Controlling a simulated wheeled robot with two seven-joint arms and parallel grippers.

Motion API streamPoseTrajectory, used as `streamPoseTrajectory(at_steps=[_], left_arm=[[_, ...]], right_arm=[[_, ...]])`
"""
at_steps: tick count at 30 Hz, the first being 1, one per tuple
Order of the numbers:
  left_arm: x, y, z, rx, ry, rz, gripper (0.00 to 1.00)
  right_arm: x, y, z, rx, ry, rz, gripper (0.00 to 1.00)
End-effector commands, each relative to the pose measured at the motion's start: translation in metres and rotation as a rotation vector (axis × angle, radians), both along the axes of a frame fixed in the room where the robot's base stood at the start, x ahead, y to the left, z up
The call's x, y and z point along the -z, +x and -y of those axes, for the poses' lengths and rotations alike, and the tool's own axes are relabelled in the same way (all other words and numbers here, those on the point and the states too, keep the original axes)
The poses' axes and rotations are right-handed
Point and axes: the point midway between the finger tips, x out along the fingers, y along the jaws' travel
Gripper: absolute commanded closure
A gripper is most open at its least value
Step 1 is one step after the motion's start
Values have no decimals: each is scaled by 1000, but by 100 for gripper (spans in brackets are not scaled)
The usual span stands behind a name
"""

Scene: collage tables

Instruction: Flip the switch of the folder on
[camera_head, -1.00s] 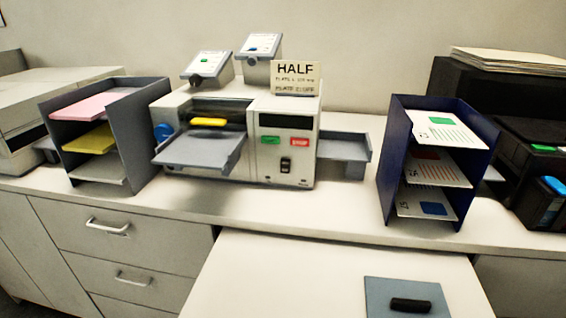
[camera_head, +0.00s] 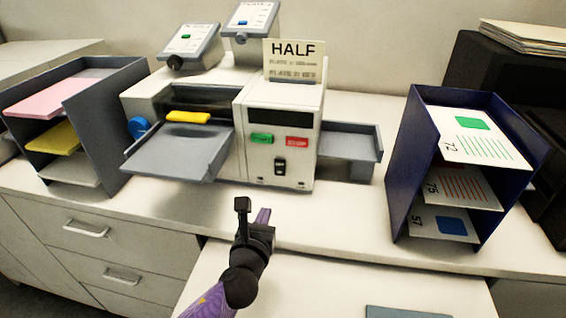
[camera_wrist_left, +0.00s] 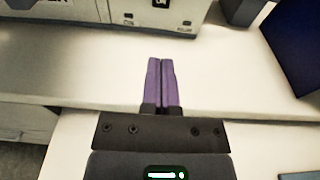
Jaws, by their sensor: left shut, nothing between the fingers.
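The folder (camera_head: 252,170) is a beige machine on the counter, with a green button, a red button and a dark screen on its front. Its black rocker switch (camera_head: 280,167) sits below the buttons; whether it is on or off is too small to tell. In the left wrist view the switch (camera_wrist_left: 161,3) shows only at the top edge. My left gripper (camera_head: 263,215) has purple fingers. It is in front of and below the switch, apart from the machine. In the left wrist view its fingers (camera_wrist_left: 160,62) are together and empty. My right gripper is not in view.
A grey feed tray (camera_head: 178,155) juts from the folder's front left, and another tray (camera_head: 350,145) from its right side. A grey paper rack (camera_head: 100,120) stands left, a blue rack (camera_head: 408,165) right. The counter in front of the folder is clear.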

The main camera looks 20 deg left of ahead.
Motion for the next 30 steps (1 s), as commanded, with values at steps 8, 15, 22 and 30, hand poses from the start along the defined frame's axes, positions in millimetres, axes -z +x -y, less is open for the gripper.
streamPoseTrajectory(at_steps=[8,15,22,30], left_arm=[[0,0,0,3,7,-1,100],[3,19,-5,2,5,2,100],[13,67,-17,1,4,1,100],[21,117,-30,0,2,0,100]], right_arm=[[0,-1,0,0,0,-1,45],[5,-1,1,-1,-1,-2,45],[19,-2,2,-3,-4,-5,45],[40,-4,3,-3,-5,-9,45]])
